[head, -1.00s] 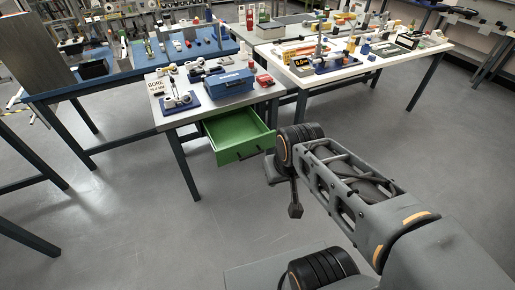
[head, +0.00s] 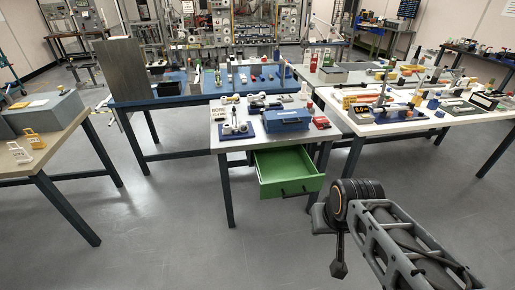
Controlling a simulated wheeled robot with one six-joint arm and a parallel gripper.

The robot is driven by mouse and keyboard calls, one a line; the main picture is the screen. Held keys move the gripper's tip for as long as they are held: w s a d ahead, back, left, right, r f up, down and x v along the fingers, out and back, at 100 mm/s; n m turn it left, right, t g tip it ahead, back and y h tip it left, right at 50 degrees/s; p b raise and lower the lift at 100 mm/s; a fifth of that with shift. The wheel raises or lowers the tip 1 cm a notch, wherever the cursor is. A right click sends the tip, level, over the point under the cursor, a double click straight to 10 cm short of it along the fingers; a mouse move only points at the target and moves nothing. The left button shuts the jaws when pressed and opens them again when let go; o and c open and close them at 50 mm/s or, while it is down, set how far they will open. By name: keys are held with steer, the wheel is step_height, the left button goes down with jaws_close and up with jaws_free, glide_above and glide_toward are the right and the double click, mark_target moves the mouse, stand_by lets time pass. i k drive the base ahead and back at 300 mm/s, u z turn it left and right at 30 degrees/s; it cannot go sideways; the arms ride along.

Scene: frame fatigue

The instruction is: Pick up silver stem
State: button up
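I cannot make out the silver stem for certain; the parts on the tables are too small to tell apart. Small white and metallic parts sit on a dark blue base (head: 236,130) on the near grey-topped table (head: 222,112). A blue box (head: 287,120) stands beside them to the right. The green drawer (head: 288,172) under this table is pulled open and its visible inside looks empty. My gripper (head: 338,269) hangs low in front of and to the right of the drawer, apart from the table. Its fingers are too small and dark to tell whether they are open.
A white-topped table (head: 400,122) with many parts stands at the right. A blue-topped bench (head: 150,98) with an upright grey panel (head: 122,70) is behind at the left. A wooden-topped table (head: 30,160) is at the far left. The grey floor (head: 170,235) in front is clear.

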mark_target(227, 128)
steer(key=u, duration=0.05)
steer(key=i, duration=0.35)
steer(key=u, duration=0.9)
steer(key=i, duration=1.7)
steer(key=u, duration=0.75)
